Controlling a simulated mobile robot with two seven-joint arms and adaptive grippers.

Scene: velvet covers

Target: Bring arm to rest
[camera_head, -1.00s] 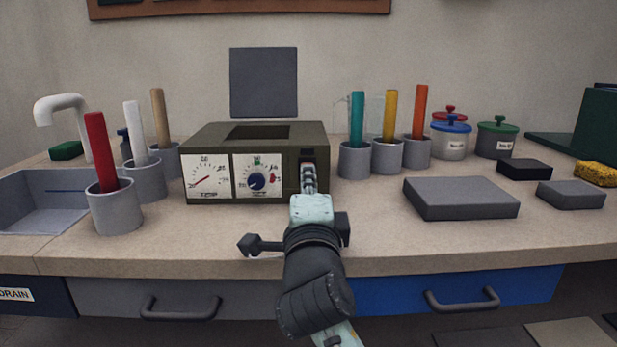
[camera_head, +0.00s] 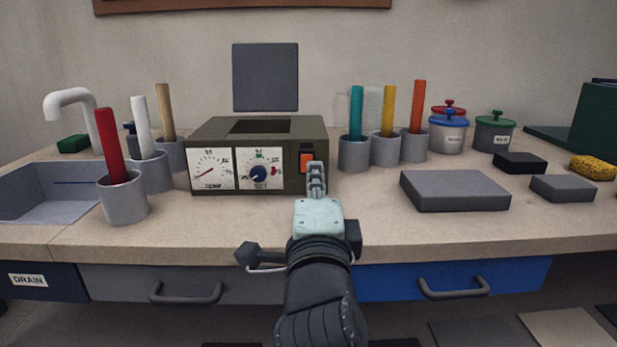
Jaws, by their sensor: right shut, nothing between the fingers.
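My right gripper (camera_head: 316,170) is shut and empty. It points away from me over the front of the counter, just in front of the olive device (camera_head: 225,130). Its fingertips overlap the lower edge of the orange switch (camera_head: 307,161) on the device's front; I cannot tell if they touch, though a gap seems likely. The switch shows lit orange. My left gripper is not in view.
Grey cups with coloured rods stand left (camera_head: 125,200) and right (camera_head: 354,152) of the device. A sink (camera_head: 50,205) is at the left. Grey blocks (camera_head: 454,190) and lidded jars (camera_head: 494,133) are at the right. Drawer handles (camera_head: 454,290) stick out from the counter front.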

